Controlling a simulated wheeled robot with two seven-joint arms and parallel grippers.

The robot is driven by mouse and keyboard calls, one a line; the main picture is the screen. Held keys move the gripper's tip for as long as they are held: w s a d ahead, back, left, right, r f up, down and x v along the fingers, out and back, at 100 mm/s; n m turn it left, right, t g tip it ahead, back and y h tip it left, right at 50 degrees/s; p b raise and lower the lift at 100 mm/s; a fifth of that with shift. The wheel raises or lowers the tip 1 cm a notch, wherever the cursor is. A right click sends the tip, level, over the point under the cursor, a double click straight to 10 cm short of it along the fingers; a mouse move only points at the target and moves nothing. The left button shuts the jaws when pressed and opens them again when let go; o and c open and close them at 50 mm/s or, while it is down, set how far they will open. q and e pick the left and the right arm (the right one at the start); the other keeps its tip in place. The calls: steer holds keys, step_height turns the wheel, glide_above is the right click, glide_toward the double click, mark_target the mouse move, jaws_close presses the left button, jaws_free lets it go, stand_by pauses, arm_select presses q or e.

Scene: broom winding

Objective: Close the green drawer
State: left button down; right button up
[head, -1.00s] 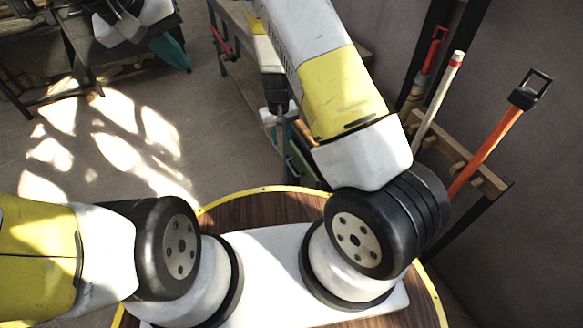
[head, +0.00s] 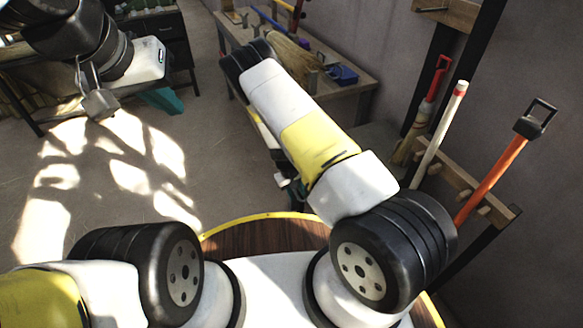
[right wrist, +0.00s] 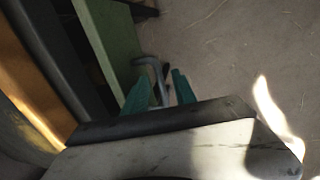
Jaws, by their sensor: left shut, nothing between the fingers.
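The green drawer (right wrist: 112,45) shows in the right wrist view as a green front with a curved grey handle (right wrist: 150,68). In the head view my right arm hides most of that area, so how far the drawer is out cannot be told. My right gripper (right wrist: 160,88) has two teal fingertips spread apart near the lower end of the handle. Whether they touch the handle cannot be told. In the head view my right gripper is mostly hidden behind my forearm.
A wooden workbench (head: 330,85) with a broom head and a blue box (head: 343,74) stands behind my right arm. A dark bench (head: 170,50) is at the upper left. Long-handled tools lean in a wall rack (head: 455,190) at right. The floor at left is clear.

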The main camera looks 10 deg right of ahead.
jaws_close()
steer(key=shift+d, duration=0.1)
stand_by(1.4)
